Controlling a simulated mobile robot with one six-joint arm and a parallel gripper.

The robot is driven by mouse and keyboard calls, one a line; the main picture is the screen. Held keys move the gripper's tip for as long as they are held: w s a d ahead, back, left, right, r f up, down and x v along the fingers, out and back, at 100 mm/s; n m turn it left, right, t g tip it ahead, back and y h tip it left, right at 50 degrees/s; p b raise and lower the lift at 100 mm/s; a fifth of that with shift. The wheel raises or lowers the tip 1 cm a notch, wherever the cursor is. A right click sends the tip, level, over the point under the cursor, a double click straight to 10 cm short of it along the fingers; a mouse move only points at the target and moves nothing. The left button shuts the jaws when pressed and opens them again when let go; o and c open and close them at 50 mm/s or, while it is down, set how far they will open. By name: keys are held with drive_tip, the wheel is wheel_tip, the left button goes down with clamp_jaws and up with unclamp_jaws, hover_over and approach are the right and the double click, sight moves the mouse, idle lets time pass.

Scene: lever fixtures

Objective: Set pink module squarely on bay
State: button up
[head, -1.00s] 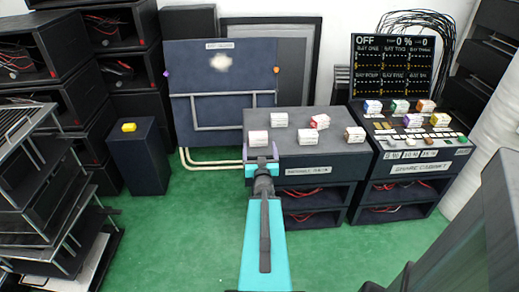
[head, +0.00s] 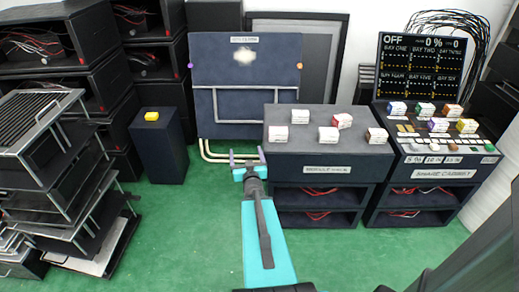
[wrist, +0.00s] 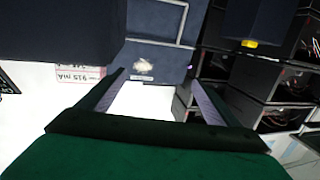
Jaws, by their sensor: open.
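Several pale modules stand on the left bench. The one at its front left corner (head: 278,134) has a faint pink tint and looks like the pink module; another behind it (head: 342,121) shows a redder side. My gripper (head: 246,158) is open and empty, just left of the bench's front left corner, apart from the modules. The bay is hard to single out; a dark display (head: 421,62) lists several bays above the right cabinet.
The right cabinet (head: 437,175) carries coloured modules and buttons. A dark wall panel (head: 243,78) with pale pipes stands behind my gripper. A yellow block (head: 152,116) sits on a dark pedestal (head: 160,150). Racks (head: 60,160) crowd the left. Green floor is clear in front.

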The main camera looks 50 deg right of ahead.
drive_tip(key=a+f+n+g+y, duration=0.4)
drive_tip(key=a+f+g+y, duration=0.4)
drive_tip(key=a+f, duration=1.85)
drive_tip(key=s+a+f+n+g+y, duration=0.1)
drive_tip(key=s+a+f+g+y, duration=0.2)
drive_tip(key=a, duration=0.4)
drive_tip(key=s+a+f+n, duration=0.1)
drive_tip(key=s+a+f, duration=0.1)
drive_tip(key=s+a, duration=0.4)
drive_tip(key=s+a+f+n+g, duration=0.1)
drive_tip(key=s+a+n+g, duration=0.2)
drive_tip(key=s+a+g, duration=0.3)
drive_tip(key=s+a, duration=0.5)
drive_tip(key=s, duration=0.2)
drive_tip(key=shift+s+g+y, duration=0.3)
drive_tip(key=shift+a, duration=0.1)
